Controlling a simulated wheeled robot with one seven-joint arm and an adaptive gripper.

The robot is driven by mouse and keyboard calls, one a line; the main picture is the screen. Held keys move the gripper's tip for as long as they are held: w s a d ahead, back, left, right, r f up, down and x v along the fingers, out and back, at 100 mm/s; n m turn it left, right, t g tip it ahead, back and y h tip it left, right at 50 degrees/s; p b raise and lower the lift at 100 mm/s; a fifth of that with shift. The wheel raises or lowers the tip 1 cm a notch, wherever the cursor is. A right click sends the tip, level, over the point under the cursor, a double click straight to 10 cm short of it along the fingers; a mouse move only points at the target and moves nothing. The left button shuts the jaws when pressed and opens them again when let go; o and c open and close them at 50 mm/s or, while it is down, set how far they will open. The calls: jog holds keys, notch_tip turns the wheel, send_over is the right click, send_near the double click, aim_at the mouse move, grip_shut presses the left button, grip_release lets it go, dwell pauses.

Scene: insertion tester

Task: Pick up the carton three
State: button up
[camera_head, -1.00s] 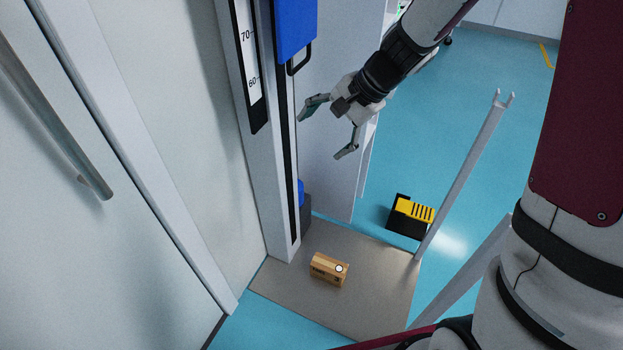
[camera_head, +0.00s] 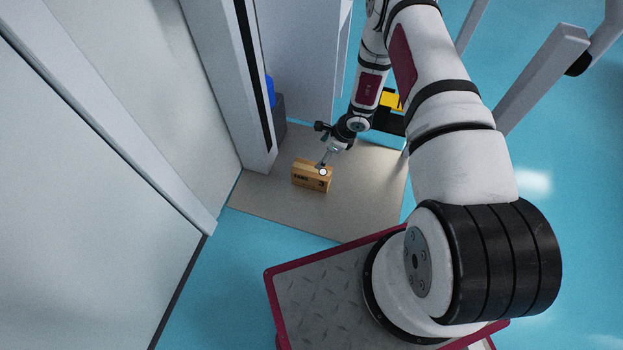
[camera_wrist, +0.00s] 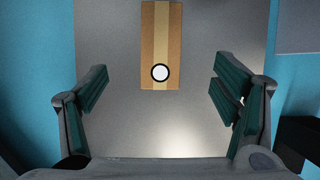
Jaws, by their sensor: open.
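The carton (camera_head: 311,178) is a small brown box with dark print on its front, a "3" among it. It sits on the grey floor plate. In the wrist view the carton (camera_wrist: 161,40) shows from above, with a pale tape strip and a white round spot near its closer end. My gripper (camera_wrist: 160,95) is open, one finger on each side, with the carton between and ahead of them and apart from both. In the head view my gripper (camera_head: 322,164) is low over the carton's back right, and partly covers it.
The grey plate (camera_head: 280,215) has bare room around the carton. A white post (camera_head: 225,90) rises at its back left, with a dark and blue object (camera_head: 279,112) beside it. A black and yellow object (camera_head: 390,104) stands behind my arm. Grey bars (camera_head: 545,75) stand at right.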

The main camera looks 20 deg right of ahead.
jog(key=b, duration=0.4)
send_near(312, 169)
jog(key=x, duration=0.5)
jog(key=shift+a, duration=0.35)
jog(key=shift+d+b+x, duration=0.15)
jog(key=shift+b+x, duration=0.6)
jog(key=shift+x, duration=0.55)
jog(key=shift+d+b+x, duration=0.15)
jog(key=shift+b+x, duration=0.6)
jog(key=shift+x, duration=0.5)
jog(key=shift+f, duration=0.35)
jog(key=c, duration=1.8)
jog(key=shift+w+r, duration=0.1)
